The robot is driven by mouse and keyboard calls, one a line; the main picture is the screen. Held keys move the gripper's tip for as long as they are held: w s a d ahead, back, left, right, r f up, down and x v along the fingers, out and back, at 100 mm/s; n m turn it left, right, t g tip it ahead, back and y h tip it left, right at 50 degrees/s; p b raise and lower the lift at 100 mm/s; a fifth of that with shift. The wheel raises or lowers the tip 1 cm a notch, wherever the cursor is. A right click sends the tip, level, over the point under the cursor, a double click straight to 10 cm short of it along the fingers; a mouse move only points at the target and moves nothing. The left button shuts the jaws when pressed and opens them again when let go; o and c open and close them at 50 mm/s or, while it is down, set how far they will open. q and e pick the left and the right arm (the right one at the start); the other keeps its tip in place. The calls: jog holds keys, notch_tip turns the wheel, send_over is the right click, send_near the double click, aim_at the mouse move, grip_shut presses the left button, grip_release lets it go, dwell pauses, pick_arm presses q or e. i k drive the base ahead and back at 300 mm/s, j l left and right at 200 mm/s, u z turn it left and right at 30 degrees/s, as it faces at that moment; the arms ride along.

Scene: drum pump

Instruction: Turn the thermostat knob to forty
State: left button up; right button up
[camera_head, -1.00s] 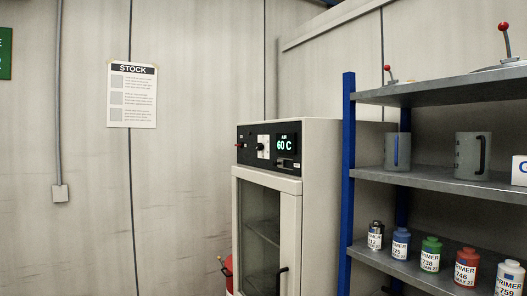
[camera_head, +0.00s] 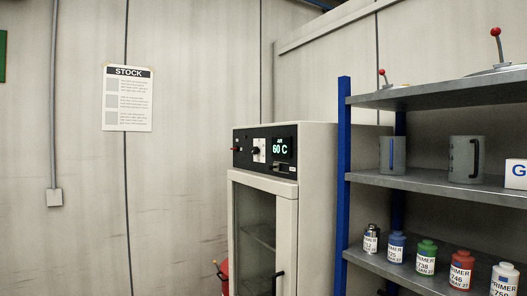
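A pale cabinet (camera_head: 316,190) with a glass door stands right of centre. Its black control panel (camera_head: 241,155) is at the top of the front. The thermostat knob (camera_head: 256,150) is a small dark knob on a white dial plate, left of the display; its exact pointer position is too small to read. The green display (camera_head: 282,148) reads "AIR 60 C". A red-tipped switch (camera_head: 237,149) sits at the panel's left. The door (camera_head: 262,237) is closed, with a black handle (camera_head: 277,284). Neither of my grippers is in view.
A blue-posted shelf rack (camera_head: 343,180) stands right of the cabinet, holding several primer bottles, two grey jugs and red-knobbed levers. A red object (camera_head: 222,277) is at the cabinet's lower left. A stock notice (camera_head: 127,98) hangs on the wall.

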aim_at(255, 150)
jog(key=i+j, duration=0.1)
jog(key=i, duration=0.4)
jog(key=i+j+z, duration=0.1)
jog(key=i, duration=0.35)
